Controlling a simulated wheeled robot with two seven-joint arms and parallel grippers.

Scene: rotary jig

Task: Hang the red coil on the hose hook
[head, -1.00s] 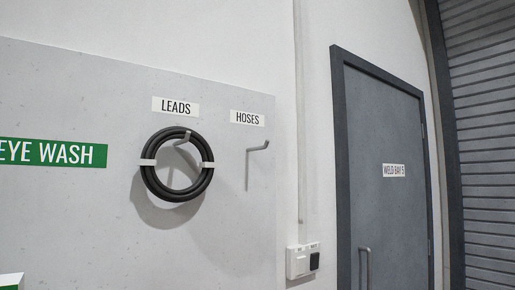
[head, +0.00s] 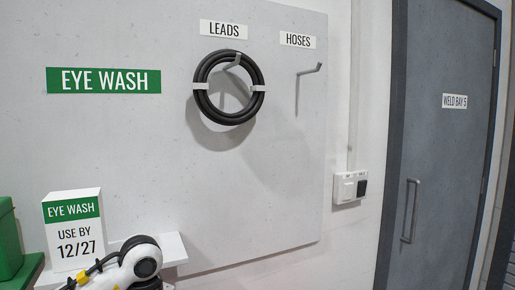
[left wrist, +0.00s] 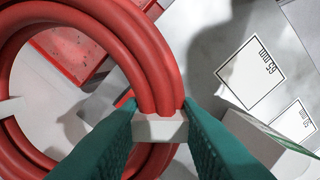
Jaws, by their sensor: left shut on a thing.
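The red coil (left wrist: 165,68) fills the left of the left wrist view, a ring of several thick turns bound with white bands. My left gripper (left wrist: 160,126) has its green fingers shut on the coil at one white band (left wrist: 160,127). The coil and gripper do not show in the head view. The hose hook (head: 308,72) is a bare grey peg on the wall panel, under the HOSES sign (head: 298,40). My right gripper is not in view.
A black coil (head: 203,95) hangs on the hook under the LEADS sign (head: 223,29). An EYE WASH box (head: 73,230) stands on a shelf (head: 172,249) at lower left, beside a green case (head: 8,240). A switch box (head: 344,188) and grey door (head: 430,150) are right of the panel.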

